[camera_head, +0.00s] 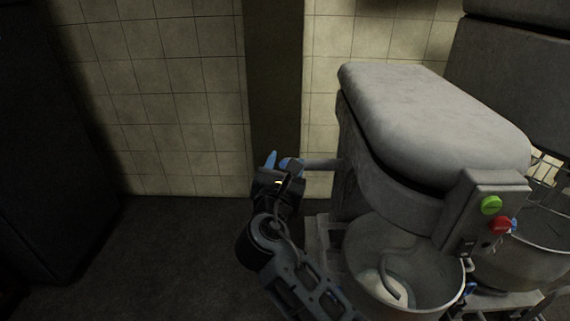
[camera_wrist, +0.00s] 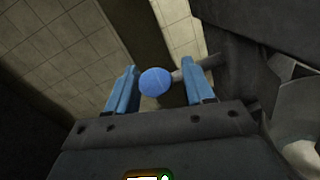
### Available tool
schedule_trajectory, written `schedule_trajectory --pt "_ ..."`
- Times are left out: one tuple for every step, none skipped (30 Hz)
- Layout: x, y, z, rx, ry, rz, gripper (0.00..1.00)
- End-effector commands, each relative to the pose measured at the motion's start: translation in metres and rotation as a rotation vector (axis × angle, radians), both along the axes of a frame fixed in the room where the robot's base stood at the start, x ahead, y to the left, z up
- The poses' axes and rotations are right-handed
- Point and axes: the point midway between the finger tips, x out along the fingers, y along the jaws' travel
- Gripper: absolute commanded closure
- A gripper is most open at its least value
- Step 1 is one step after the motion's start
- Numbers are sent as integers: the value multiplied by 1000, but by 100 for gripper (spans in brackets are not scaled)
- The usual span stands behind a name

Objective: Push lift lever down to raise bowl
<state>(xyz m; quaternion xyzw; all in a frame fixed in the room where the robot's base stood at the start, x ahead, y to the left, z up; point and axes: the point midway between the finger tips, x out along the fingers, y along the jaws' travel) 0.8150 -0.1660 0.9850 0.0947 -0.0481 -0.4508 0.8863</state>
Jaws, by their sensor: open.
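A large grey mixer (camera_head: 430,125) stands at the right in the head view. Its lift lever (camera_head: 322,163) is a grey rod that sticks out to the left from its side and ends in a blue knob. In the wrist view the blue knob (camera_wrist: 155,82) shows between my fingers. My gripper (camera_head: 279,162) is open, with blue fingers around the lever's end; I cannot tell whether they touch it. It also shows in the wrist view (camera_wrist: 160,85). The metal bowl (camera_head: 405,265) is below the mixer head, with a hook (camera_head: 390,285) inside it.
A green button (camera_head: 491,205) and a red button (camera_head: 501,224) are on the mixer's front. A second bowl (camera_head: 535,255) stands at the far right. A tiled wall (camera_head: 165,90) with a dark pillar (camera_head: 273,80) is behind. The floor (camera_head: 165,255) at left is clear, beside a dark cabinet (camera_head: 45,150).

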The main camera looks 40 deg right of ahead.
Motion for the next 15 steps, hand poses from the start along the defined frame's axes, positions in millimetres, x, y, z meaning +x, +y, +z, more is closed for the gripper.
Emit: schedule_trajectory --pt "0 0 0 0 0 0 48" --pt "0 -1 0 0 0 0 48" --pt "0 0 0 0 0 0 48" --pt "0 0 0 0 0 0 48" --pt "0 0 0 0 0 0 48" --pt "0 0 0 0 0 0 48" --pt "0 0 0 0 0 0 50" --pt "0 0 0 0 0 0 53" --pt "0 0 0 0 0 0 56" --pt "0 0 0 0 0 0 59" --pt "0 0 0 0 0 0 62" --pt "0 0 0 0 0 0 66" --pt "0 0 0 0 0 0 69" --pt "0 0 0 0 0 0 72" --pt "0 0 0 0 0 0 76"
